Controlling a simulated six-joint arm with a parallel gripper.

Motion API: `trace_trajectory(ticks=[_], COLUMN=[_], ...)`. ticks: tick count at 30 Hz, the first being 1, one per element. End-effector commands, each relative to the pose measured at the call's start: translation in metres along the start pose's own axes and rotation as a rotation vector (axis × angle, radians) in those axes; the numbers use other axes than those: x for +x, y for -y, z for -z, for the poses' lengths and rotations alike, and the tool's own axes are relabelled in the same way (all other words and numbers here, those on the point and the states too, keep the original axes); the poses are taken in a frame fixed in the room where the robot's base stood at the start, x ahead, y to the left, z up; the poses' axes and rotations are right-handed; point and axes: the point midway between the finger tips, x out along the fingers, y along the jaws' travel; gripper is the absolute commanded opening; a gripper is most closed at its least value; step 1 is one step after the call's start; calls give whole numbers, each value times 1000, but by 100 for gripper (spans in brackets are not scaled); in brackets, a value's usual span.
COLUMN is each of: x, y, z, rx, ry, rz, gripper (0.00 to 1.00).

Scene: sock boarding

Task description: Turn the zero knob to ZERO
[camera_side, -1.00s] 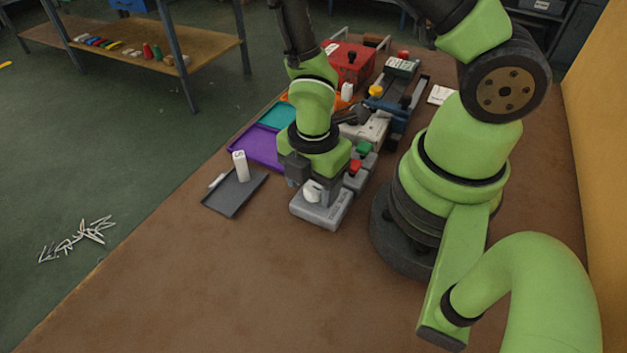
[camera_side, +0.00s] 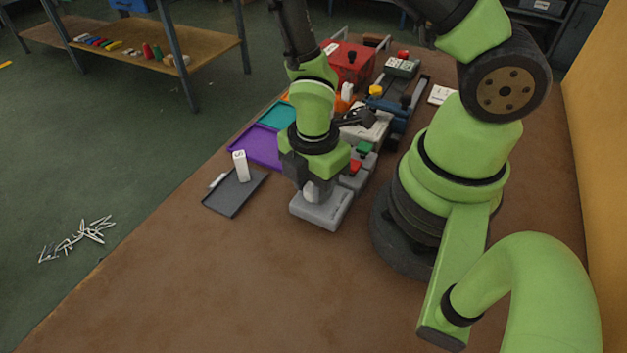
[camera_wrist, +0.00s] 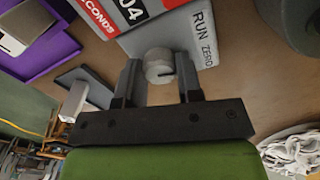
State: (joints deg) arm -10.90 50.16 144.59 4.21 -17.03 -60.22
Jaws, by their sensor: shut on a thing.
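The zero knob (camera_wrist: 158,66) is a pale round knob with a dark line across its face, on a light grey box (camera_wrist: 178,32). The words RUN (camera_wrist: 201,22) and ZERO (camera_wrist: 207,54) are printed beside it. The dark line points to the right, roughly toward the ZERO side. My gripper (camera_wrist: 159,74) has one finger on each side of the knob and is shut on it. In the side view my gripper (camera_side: 309,184) points down over the grey box (camera_side: 318,212), and its fingers partly hide the knob.
A dark grey tray (camera_side: 228,202) with an upright white block (camera_side: 240,166) stands to the left. A purple tray (camera_side: 250,148) lies behind it. Red (camera_side: 353,168) and green (camera_side: 364,148) buttons sit close behind the box. The table front is clear.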

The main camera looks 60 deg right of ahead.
Motion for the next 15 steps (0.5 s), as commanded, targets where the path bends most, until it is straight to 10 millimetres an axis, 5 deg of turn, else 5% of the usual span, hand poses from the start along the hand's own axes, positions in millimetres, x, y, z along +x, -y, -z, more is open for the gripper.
trace_trajectory(ticks=[15], x=[0], y=[0], z=[0], rx=[383], ry=[1], rz=[1], gripper=[9])
